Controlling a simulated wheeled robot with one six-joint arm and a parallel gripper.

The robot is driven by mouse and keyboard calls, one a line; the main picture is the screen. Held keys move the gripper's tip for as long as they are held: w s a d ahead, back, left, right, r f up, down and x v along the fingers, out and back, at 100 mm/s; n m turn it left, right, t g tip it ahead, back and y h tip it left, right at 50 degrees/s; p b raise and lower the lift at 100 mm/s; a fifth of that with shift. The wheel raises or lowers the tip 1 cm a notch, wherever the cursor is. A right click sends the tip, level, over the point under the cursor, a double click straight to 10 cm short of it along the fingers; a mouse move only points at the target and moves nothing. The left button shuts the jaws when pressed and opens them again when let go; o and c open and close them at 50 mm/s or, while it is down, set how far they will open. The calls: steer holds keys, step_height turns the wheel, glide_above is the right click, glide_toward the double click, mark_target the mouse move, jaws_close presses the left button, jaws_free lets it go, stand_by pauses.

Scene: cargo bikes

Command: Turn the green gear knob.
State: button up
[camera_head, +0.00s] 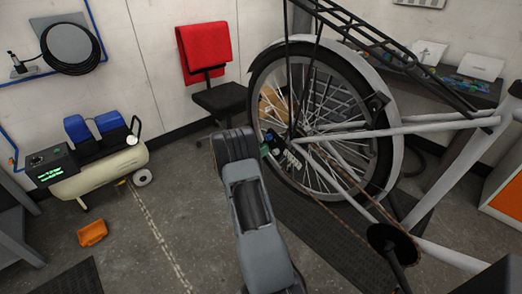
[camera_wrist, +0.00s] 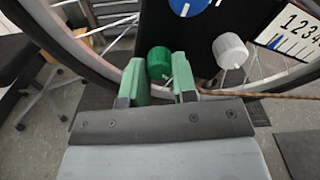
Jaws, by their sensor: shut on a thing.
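The green gear knob (camera_wrist: 158,62) sits on a dark panel (camera_wrist: 196,40) by the bike's rear wheel (camera_head: 330,115). My gripper (camera_wrist: 159,78) has its two green fingers on either side of the knob and is shut on it. In the head view, my gripper (camera_head: 268,146) reaches the panel near the wheel hub, and the green knob is too small or hidden to make out there. The wrist view also shows a white knob (camera_wrist: 230,50) to the right and part of a blue knob (camera_wrist: 187,5) above.
A card with numbers (camera_wrist: 292,30) is right of the white knob. The chain (camera_head: 350,205) runs from the hub to the crank. The floor between is clear.

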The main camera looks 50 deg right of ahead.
steer(key=shift+n, duration=0.3)
steer(key=shift+s+r+n+p, duration=0.1)
steer(key=shift+n+p, duration=4.45)
steer(key=shift+n, duration=4.05)
steer(key=o, duration=0.9)
steer(key=shift+o, duration=0.2)
steer(key=shift+a, duration=0.1)
steer(key=w+a+b, duration=0.1)
steer(key=a, duration=1.2)
steer(key=shift+a, duration=0.3)
